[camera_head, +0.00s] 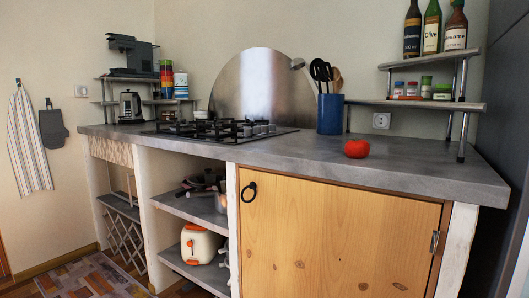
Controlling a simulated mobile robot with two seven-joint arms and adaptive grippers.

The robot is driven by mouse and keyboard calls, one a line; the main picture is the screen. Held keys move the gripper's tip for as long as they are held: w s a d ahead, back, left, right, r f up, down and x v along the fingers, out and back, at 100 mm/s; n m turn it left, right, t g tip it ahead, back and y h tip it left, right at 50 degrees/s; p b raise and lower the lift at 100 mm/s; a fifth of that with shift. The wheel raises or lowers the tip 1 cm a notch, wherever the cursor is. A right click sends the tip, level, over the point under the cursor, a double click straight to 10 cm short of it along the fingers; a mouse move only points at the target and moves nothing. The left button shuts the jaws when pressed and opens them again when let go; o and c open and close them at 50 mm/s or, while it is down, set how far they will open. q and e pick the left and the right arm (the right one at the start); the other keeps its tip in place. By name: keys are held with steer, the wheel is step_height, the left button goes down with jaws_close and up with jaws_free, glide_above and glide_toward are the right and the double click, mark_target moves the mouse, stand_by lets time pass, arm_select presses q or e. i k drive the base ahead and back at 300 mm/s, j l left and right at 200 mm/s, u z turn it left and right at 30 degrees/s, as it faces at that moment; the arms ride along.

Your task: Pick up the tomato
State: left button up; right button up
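A red tomato (356,149) sits on the grey countertop (400,169), right of centre in the head view. It lies apart from other things, in front of the wall socket and to the right of the blue utensil holder. Neither of my grippers shows in the head view, so I cannot see whether they are open or shut.
The blue utensil holder (330,113) stands behind the tomato to the left. A gas hob (225,131) lies farther left. A shelf (415,104) on metal legs stands over the counter's back right. The counter in front of the tomato is clear. A wooden cabinet door (330,232) is below.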

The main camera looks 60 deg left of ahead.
mark_target(355, 149)
steer(key=u, duration=1.1)
steer(key=z, duration=1.5)
steer(key=u, duration=1.5)
